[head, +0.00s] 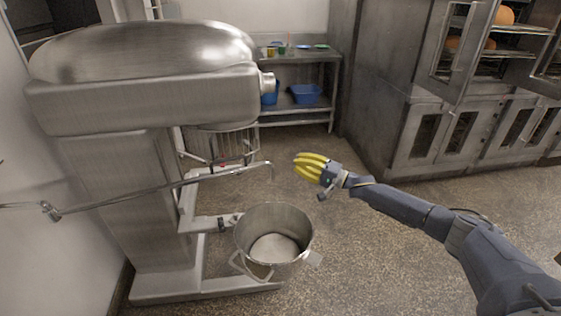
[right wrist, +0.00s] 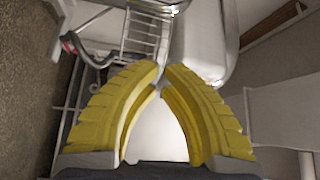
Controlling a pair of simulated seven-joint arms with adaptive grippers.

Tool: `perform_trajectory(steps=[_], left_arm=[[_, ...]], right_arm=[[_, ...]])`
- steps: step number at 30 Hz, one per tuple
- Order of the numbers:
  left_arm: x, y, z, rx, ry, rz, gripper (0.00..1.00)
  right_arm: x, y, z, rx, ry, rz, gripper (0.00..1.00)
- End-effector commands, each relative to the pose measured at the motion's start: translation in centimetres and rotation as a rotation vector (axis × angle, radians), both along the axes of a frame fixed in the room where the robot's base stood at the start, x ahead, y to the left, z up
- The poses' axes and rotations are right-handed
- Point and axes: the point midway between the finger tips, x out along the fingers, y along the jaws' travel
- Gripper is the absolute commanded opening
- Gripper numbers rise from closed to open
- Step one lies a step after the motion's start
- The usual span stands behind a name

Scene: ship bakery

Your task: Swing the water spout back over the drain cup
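The water spout (head: 225,172) is a thin metal pipe that runs from the left wall across the front of the mixer. Its down-turned tip hangs above the far rim of the mixer bowl. I cannot make out a drain cup in either view. My right gripper (head: 297,166) has yellow ribbed fingers and is just right of the spout tip, apart from it. In the right wrist view its fingers (right wrist: 160,85) come together at the tips, with nothing clearly held. My left gripper is out of view.
A large steel mixer (head: 150,105) stands at the left, with a wire guard (head: 225,148) behind the spout. The open metal bowl (head: 246,240) is below it. The floor between is clear.

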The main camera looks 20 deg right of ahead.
Motion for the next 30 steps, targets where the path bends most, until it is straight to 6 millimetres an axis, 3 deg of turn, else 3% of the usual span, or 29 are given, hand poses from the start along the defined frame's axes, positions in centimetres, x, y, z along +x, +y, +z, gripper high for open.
perform_trajectory(steps=[5,23,30], left_arm=[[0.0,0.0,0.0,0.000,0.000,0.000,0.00],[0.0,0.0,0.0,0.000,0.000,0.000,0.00],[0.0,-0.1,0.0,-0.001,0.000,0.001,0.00]], right_arm=[[1.0,1.1,0.6,0.013,0.003,0.008,0.00],[7.2,7.2,1.6,0.011,0.003,0.006,0.00],[5.1,7.3,1.0,0.010,0.005,0.006,0.00]])
